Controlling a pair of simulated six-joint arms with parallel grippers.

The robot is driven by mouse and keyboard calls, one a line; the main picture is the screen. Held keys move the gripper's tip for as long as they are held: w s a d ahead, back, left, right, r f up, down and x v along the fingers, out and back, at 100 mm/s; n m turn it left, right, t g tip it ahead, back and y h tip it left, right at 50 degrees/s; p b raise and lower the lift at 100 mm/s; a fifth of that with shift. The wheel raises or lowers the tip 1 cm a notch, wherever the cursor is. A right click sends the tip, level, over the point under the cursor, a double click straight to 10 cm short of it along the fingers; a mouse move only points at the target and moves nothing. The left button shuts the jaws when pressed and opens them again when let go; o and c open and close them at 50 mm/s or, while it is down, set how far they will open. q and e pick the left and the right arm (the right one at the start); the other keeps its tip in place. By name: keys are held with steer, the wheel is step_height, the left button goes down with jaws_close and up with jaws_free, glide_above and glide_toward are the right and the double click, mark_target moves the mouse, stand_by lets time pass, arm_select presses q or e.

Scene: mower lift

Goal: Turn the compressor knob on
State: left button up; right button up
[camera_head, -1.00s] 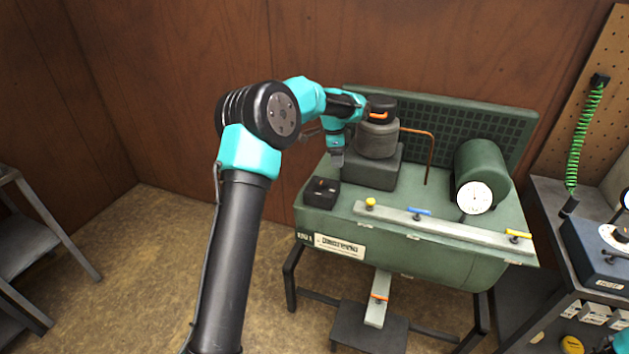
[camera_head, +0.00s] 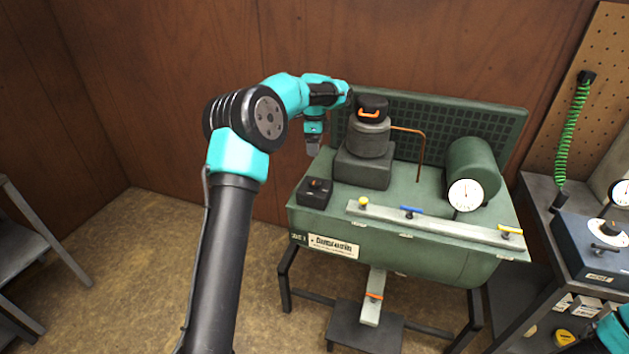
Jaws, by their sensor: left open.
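The green compressor (camera_head: 385,262) stands against the wood wall at centre right. A small black box with a knob on top (camera_head: 315,192) sits at the front left corner of its deck. The knob is small, so its exact turn position is hard to read. My left gripper (camera_head: 313,149) points down above and behind the black box, apart from it. It is open, and nothing shows between its fingers. My right gripper is out of view; only a teal part of my right arm shows at the lower right edge.
A grey motor with a black cap and orange handle (camera_head: 368,143) stands right of the gripper. A copper pipe (camera_head: 420,158), a green tank with a round gauge (camera_head: 466,194) and a pale valve rail (camera_head: 440,222) lie farther right. A tool bench (camera_head: 545,215) stands beyond.

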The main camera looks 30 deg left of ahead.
mark_target(314, 180)
arm_select(q)
step_height(314, 180, down, 15)
steer(key=shift+r, duration=0.15)
stand_by(0.4)
steer(key=c, duration=0.9)
